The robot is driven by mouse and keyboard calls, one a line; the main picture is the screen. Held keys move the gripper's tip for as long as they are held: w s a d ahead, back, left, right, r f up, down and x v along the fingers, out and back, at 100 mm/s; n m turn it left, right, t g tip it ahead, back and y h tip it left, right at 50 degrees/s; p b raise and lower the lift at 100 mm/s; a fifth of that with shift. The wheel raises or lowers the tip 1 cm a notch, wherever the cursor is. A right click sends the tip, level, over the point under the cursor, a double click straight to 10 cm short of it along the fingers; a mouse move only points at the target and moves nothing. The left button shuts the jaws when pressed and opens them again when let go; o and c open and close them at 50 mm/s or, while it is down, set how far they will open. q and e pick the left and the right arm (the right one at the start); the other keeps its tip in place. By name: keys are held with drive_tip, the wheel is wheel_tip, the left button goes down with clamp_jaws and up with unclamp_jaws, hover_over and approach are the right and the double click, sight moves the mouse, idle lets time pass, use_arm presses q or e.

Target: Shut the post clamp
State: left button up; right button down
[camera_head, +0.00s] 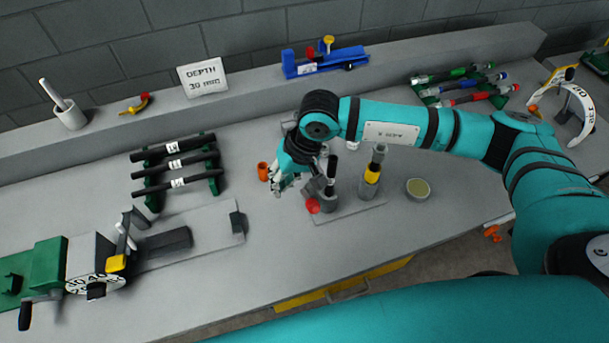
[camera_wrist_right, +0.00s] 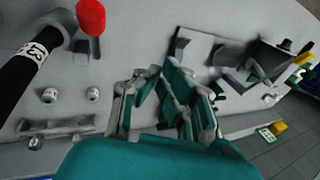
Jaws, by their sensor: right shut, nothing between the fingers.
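The post clamp (camera_head: 328,203) is a small grey block with a red knob (camera_head: 312,206), on a plate at the middle of the bench. A black rod (camera_head: 332,170) with a white label stands upright in it. In the right wrist view the red knob (camera_wrist_right: 91,17) is at the top left, beside the labelled black rod (camera_wrist_right: 18,75). I cannot tell whether the clamp is open. My right gripper (camera_head: 282,185) is shut and empty, just left of the clamp; it also shows in the right wrist view (camera_wrist_right: 165,85). My left gripper is not in view.
A second post (camera_head: 372,170) with a yellow band and a round tin (camera_head: 418,188) stand right of the clamp. A rack of black rods (camera_head: 175,170) and a green-grey machine (camera_head: 95,270) are on the left.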

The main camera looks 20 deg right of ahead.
sight(308, 200)
drive_tip(key=d+r+h+p, duration=0.1)
drive_tip(key=d+r+h, duration=0.2)
drive_tip(key=d+r, duration=0.35)
use_arm(q)
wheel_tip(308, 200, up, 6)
drive_tip(key=p, duration=0.4)
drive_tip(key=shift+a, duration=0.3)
use_arm(e)
wheel_tip(308, 200, down, 12)
drive_tip(key=d, duration=0.1)
drive_tip(key=shift+w+n+g, duration=0.2)
drive_tip(key=shift+n+g, duration=0.1)
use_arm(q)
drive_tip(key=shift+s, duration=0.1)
